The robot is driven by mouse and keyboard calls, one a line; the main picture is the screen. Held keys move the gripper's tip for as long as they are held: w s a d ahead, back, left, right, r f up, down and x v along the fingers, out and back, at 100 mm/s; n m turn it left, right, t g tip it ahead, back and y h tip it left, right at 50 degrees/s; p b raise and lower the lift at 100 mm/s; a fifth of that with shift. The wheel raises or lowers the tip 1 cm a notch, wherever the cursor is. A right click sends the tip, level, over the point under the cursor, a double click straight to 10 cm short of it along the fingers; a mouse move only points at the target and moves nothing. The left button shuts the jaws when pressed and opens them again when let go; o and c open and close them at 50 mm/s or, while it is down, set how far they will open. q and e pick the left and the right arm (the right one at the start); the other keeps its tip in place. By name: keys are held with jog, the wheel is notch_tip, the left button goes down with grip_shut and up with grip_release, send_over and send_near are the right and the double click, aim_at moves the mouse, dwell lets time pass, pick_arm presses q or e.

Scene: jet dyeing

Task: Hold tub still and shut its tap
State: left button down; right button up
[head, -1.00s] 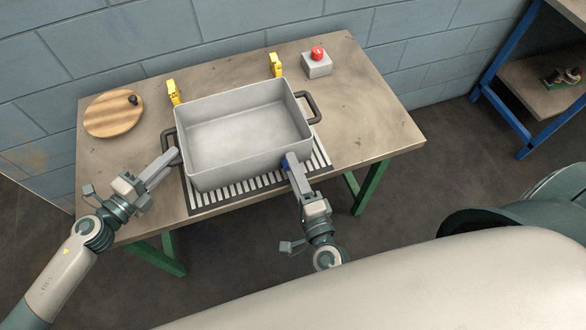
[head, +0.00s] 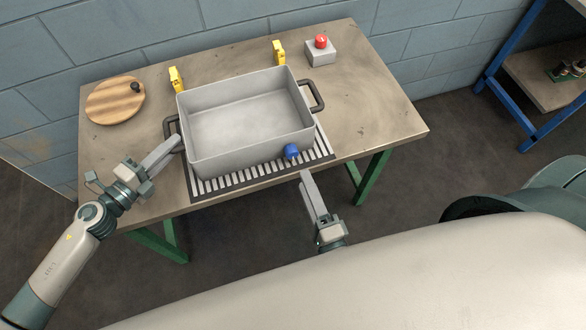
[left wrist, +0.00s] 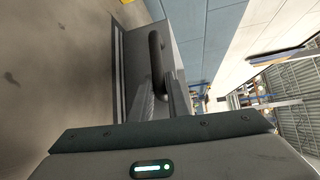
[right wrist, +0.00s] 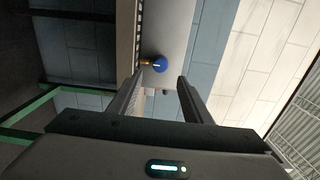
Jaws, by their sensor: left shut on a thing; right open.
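The grey tub (head: 205,160) stands on a striped drain grate (head: 240,184) on the table. Its tap has a blue knob (head: 291,151) low on the tub's front wall, toward the right; the knob also shows in the right wrist view (right wrist: 160,65) with a brass-coloured stem. My left gripper (head: 177,144) is shut on the tub's dark left handle (head: 169,126); the handle shows between the fingers in the left wrist view (left wrist: 156,60). My right gripper (head: 305,174) is open and empty, in front of the knob and apart from it. A dark handle (head: 317,95) is on the tub's right side.
Two yellow clamp-like pieces (head: 176,79) (head: 279,52) stand behind the tub. A round wooden lid (head: 114,103) with a dark knob lies at the back left. A grey box with a red button (head: 321,42) stands at the back right. The table's right side (head: 378,110) is clear.

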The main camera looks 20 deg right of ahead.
jog(key=shift+s, duration=1.8)
pick_arm(q)
jog(key=c, duration=1.6)
grip_release()
jog(key=shift+s+a, duration=0.1)
jog(key=shift+v, duration=5.9)
jog(key=shift+f, duration=0.1)
